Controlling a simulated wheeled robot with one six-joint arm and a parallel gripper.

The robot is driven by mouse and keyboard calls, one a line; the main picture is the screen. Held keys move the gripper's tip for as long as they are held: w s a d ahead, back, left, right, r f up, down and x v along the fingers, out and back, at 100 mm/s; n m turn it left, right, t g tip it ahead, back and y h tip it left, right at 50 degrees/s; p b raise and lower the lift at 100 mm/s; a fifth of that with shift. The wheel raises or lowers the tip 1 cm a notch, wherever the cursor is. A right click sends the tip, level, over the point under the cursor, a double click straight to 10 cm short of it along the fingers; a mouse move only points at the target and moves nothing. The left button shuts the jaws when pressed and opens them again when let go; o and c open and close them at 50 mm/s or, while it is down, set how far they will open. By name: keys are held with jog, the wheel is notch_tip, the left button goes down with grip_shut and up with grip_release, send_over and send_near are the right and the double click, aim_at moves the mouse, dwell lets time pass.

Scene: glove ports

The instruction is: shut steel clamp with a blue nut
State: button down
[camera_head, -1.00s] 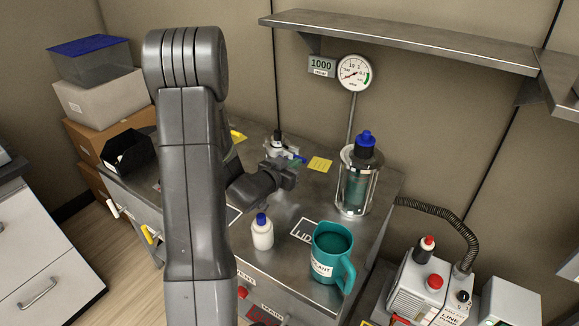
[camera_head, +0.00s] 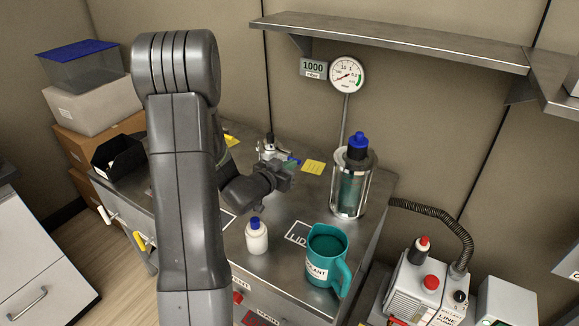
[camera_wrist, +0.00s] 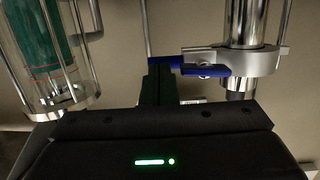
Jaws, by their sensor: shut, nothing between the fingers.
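The steel clamp (camera_wrist: 262,62) is a grey ring around a shiny upright tube in the wrist view. Its blue nut (camera_wrist: 205,70) has a long blue arm reaching left. In the head view the clamp (camera_head: 267,148) stands at the back of the bench, with a bit of blue (camera_head: 294,160) showing beside my gripper (camera_head: 286,176). My gripper's dark fingers (camera_wrist: 160,78) are shut and empty, with their tips at the left end of the blue arm. I cannot tell whether they touch it. The gripper hides part of the clamp's lower side in the head view.
A glass vessel with green liquid (camera_head: 350,185) stands right of the gripper; it fills the wrist view's left side. A white bottle (camera_head: 257,238) and teal jug (camera_head: 325,262) stand nearer the front. A shelf (camera_head: 390,42) hangs above.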

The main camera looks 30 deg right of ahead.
jog(key=v, duration=1.3)
jog(key=shift+a, duration=0.15)
jog(key=x, duration=1.3)
